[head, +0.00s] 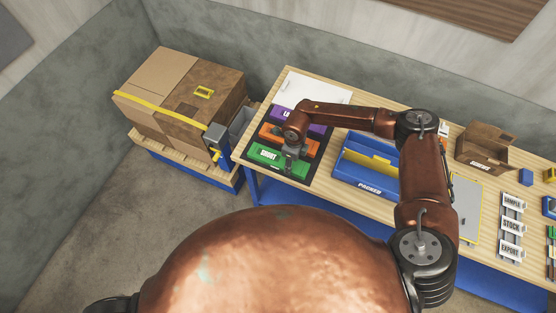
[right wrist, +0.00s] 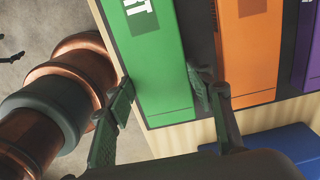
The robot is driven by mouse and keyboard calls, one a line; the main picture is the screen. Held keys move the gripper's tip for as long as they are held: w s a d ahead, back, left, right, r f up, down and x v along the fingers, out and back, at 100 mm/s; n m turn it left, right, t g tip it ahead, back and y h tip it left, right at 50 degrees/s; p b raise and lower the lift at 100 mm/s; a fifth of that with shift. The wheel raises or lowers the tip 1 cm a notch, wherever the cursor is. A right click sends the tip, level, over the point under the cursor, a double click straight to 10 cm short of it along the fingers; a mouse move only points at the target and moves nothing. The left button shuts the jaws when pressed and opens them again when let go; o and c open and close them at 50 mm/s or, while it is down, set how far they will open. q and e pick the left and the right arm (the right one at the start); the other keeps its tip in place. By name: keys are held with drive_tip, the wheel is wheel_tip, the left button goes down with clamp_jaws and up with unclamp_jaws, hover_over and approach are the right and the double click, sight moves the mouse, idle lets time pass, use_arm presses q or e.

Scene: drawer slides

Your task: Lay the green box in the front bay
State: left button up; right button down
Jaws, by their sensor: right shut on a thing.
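The green box (head: 264,154) lies at the near end of a dark mat (head: 310,184), with part of its label hidden by my right gripper (head: 291,160). In the right wrist view, one finger is on each side of the green box (right wrist: 163,75), and the gripper (right wrist: 160,80) is shut on it. I cannot tell whether the box is lifted off the mat. The blue tray (head: 357,186), marked PACKED, stands to the right, with a yellow strip along its middle. Its near bay looks empty. My left gripper is not in view.
An orange box (head: 270,131) and a purple box (head: 316,128) lie behind the green one. A white board (head: 318,86) is at the back. A cardboard holder (head: 483,160) and SAMPLE, STOCK and EXPORT labels (head: 511,225) are at right. Strapped cartons (head: 165,85) stand left.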

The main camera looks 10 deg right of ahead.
drive_tip(key=shift+r, duration=0.15)
drive_tip(key=shift+r+p, duration=1.15)
drive_tip(key=shift+r, duration=0.75)
wheel_tip(320, 180, up, 8)
drive_tip(key=p, duration=0.4)
